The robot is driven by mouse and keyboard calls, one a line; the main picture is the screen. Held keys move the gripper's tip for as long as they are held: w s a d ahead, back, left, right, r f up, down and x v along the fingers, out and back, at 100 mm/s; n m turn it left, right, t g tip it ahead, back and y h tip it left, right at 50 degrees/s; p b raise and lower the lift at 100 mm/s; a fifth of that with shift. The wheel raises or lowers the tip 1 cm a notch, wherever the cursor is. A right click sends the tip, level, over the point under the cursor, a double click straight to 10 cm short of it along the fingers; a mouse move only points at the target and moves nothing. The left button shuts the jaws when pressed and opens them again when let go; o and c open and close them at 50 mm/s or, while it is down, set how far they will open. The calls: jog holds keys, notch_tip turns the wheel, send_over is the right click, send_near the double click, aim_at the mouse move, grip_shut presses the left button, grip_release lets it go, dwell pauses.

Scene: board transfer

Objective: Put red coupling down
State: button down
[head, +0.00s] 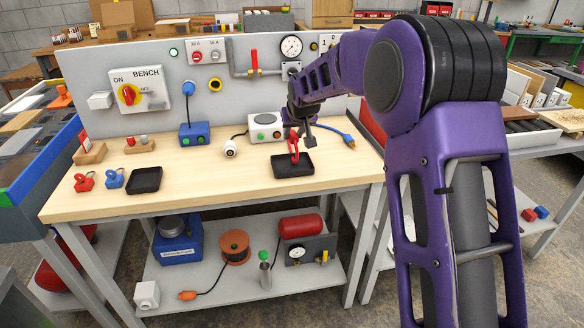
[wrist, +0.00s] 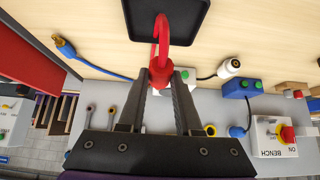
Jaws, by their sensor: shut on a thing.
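The red coupling (head: 294,149) is a red piece with a narrow loop. In the wrist view it (wrist: 160,68) sits between my fingertips, its loop reaching out over a black tray (wrist: 187,38). My gripper (head: 297,129) is shut on it, pointing down above the bench. In the head view the same black tray (head: 304,171) lies directly below the coupling. I cannot tell whether the coupling touches the tray. A second black tray (head: 146,180) lies empty at the bench's left, beside a red padlock-like piece (head: 84,183) and a blue one (head: 114,179).
A white box with buttons (head: 264,125) and a white plug (head: 230,148) stand behind and left of the tray. A blue cable with a yellow tip (head: 348,141) lies to its right. The wooden bench top (head: 215,180) is clear between the two trays.

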aim_at(292, 167)
notch_tip(292, 167, down, 9)
jog(key=shift+f+b, duration=0.2)
jog(key=shift+b, duration=0.4)
jog(key=shift+f, duration=0.25)
jog(key=c, duration=0.6)
grip_release()
jog(key=shift+r, duration=0.1)
jog(key=shift+r, duration=0.3)
jog(key=p+v, duration=0.1)
jog(key=v, duration=1)
jog(key=shift+s+r, duration=0.25)
jog(key=shift+s, duration=0.05)
